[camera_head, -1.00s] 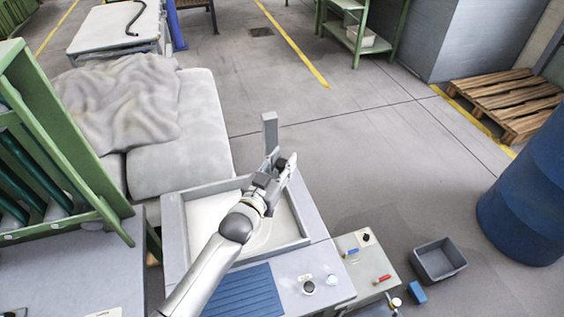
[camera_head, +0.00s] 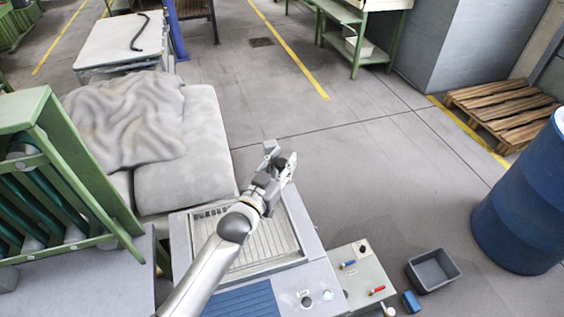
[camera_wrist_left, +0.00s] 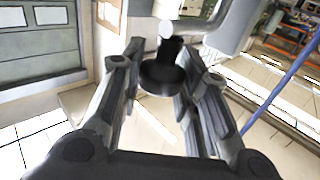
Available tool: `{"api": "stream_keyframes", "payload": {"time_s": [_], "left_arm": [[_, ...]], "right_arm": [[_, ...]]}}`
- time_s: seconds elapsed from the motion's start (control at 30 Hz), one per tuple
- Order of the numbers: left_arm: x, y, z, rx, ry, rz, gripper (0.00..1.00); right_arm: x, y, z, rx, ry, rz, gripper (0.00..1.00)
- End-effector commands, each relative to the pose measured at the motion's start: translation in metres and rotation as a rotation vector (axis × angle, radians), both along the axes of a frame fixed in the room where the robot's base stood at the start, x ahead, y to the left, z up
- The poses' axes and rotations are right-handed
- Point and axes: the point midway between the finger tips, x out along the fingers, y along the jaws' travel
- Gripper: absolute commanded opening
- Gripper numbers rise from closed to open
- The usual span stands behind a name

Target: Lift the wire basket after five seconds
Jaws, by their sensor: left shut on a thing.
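My left gripper (camera_head: 280,172) is at the far right rim of the grey basin (camera_head: 290,207), shut on what looks like a dark knob or handle. In the left wrist view a dark round knob (camera_wrist_left: 161,78) sits between the two fingers of the left gripper (camera_wrist_left: 160,65). A short grey block (camera_head: 270,147) shows just beyond the gripper. The wire basket (camera_head: 240,243) shows as a slatted grid inside the basin, partly hidden by my left arm. I cannot tell how the knob joins the basket. My right gripper is not in view.
A panel with a blue and a red handle (camera_head: 377,291) stands right of the basin. A grey bin (camera_head: 433,270) and a blue drum (camera_head: 520,205) are farther right. A green frame (camera_head: 60,180) stands left. Open floor lies beyond the basin.

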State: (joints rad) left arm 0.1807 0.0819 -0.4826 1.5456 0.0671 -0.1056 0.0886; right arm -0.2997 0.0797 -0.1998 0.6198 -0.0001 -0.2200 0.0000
Motion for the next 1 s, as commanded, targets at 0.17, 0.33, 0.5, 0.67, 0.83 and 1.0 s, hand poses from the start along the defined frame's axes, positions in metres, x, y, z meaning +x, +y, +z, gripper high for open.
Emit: {"api": "stream_keyframes", "payload": {"time_s": [0.17, 0.33, 0.5, 0.67, 0.83, 1.0], "left_arm": [[0.002, 0.0, 0.009, -0.009, -0.019, 0.001, 0.0], [0.002, 0.0, 0.007, -0.007, -0.016, 0.001, 0.51], [0.001, 0.0, 0.005, -0.005, -0.011, 0.0, 0.51], [0.0, 0.001, 0.004, -0.005, -0.009, 0.0, 0.51], [-0.013, 0.008, 0.003, -0.003, -0.008, 0.001, 0.51], [-0.042, 0.022, 0.002, -0.004, -0.007, 0.001, 0.51]], "right_arm": [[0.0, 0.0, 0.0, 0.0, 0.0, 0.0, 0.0], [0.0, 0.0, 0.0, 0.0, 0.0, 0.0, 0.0], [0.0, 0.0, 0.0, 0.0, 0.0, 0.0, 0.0], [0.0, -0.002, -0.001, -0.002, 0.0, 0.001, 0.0], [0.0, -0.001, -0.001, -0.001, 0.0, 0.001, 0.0], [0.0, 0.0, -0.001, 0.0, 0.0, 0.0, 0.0]]}}
